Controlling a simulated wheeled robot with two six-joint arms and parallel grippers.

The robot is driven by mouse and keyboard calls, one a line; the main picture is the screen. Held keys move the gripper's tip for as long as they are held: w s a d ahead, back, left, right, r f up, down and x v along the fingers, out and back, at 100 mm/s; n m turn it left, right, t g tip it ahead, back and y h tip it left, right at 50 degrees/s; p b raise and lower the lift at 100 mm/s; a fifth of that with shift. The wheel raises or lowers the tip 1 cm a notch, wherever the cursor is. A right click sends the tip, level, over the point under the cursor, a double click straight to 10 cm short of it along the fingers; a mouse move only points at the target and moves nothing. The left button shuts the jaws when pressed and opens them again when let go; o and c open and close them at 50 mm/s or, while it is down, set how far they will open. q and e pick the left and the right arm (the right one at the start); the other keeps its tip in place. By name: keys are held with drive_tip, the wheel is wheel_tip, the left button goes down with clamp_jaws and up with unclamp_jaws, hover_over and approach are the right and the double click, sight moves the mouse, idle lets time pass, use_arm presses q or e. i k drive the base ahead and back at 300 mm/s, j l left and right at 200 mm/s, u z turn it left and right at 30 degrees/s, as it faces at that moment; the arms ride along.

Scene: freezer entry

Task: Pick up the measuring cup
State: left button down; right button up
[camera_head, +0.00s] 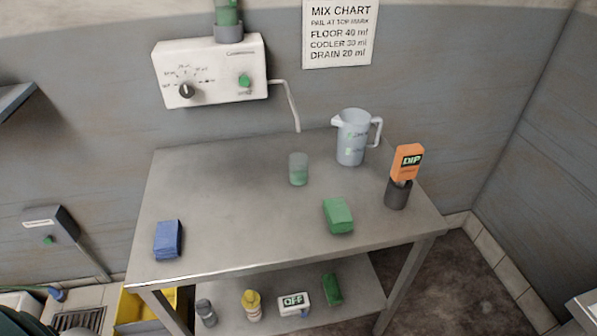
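A small translucent greenish cup (298,170) stands upright on the steel table (225,195), a little behind its middle. It looks like the measuring cup; any markings on it are too small to read. A larger pale jug (350,140) with a handle on its right and green markings stands upright behind it to the right, apart from it. Neither of my grippers shows in the head view, and nothing touches the cup.
A blue block-like item (168,240), a green one (338,216) and an orange DIP box in a dark holder (397,195) are on the table. A white dispenser (210,72) with a bent spout hangs behind. Several items are on the lower shelf (350,300). The left tabletop is mostly clear.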

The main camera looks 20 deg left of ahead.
sight(297, 162)
drive_tip(key=u, duration=2.65)
drive_tip(key=z, duration=2.05)
drive_tip(key=l+u, duration=0.35)
drive_tip(key=k+l+u, duration=0.15)
drive_tip(key=l+u, duration=0.15)
drive_tip(key=k+l+u, duration=0.1)
drive_tip(key=l+u, duration=0.25)
drive_tip(key=l, duration=0.1)
